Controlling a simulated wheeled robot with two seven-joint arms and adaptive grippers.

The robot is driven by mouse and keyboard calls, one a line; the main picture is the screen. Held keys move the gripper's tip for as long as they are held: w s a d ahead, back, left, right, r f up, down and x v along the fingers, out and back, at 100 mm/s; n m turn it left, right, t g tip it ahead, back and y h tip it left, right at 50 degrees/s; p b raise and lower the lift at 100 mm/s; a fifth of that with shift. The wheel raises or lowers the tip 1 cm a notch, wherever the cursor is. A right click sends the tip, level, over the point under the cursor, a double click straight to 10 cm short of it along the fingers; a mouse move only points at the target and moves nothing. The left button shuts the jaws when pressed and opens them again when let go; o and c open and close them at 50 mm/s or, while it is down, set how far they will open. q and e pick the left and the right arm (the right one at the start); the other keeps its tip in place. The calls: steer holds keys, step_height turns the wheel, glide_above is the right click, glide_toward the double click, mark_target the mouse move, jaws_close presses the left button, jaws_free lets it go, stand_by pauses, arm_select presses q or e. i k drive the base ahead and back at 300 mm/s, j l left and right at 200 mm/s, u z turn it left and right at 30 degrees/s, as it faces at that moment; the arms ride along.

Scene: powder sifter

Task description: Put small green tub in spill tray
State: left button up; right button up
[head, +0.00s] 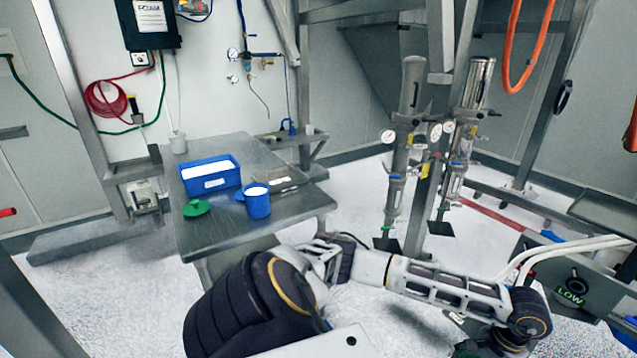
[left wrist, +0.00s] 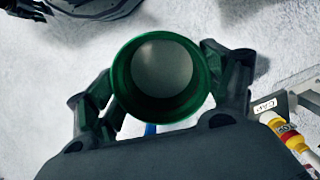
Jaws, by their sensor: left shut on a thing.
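The small green tub (left wrist: 160,78) is in the left wrist view, its round open mouth facing the camera and its inside pale at the bottom. My left gripper (left wrist: 163,88) is shut on it, with one dark finger on each side. In the head view my left arm reaches across to the lower right, and its gripper end is mostly cut off by the bottom edge. A shallow grey tray (head: 290,183) lies on the metal table, well away from that gripper; I cannot tell for sure that it is the spill tray. My right gripper is not in view.
The metal table (head: 225,232) holds a blue bin (head: 211,185) with white contents, a blue tub (head: 257,208) filled with white and a green lid (head: 197,208). Its front edge is clear. Metal columns with gauges (head: 400,150) stand right of the table. A grey machine marked LOW (head: 570,275) is at right.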

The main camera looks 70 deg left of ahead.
mark_target(280, 181)
steer(key=k+j+u, duration=0.1)
steer(key=u, duration=0.35)
steer(key=k+j+u, duration=0.1)
steer(key=u, duration=0.35)
steer(key=j+u, duration=0.25)
steer(key=u, duration=0.25)
steer(key=k+j+u, duration=0.1)
steer(key=j+u, duration=0.15)
steer(key=u, duration=0.2)
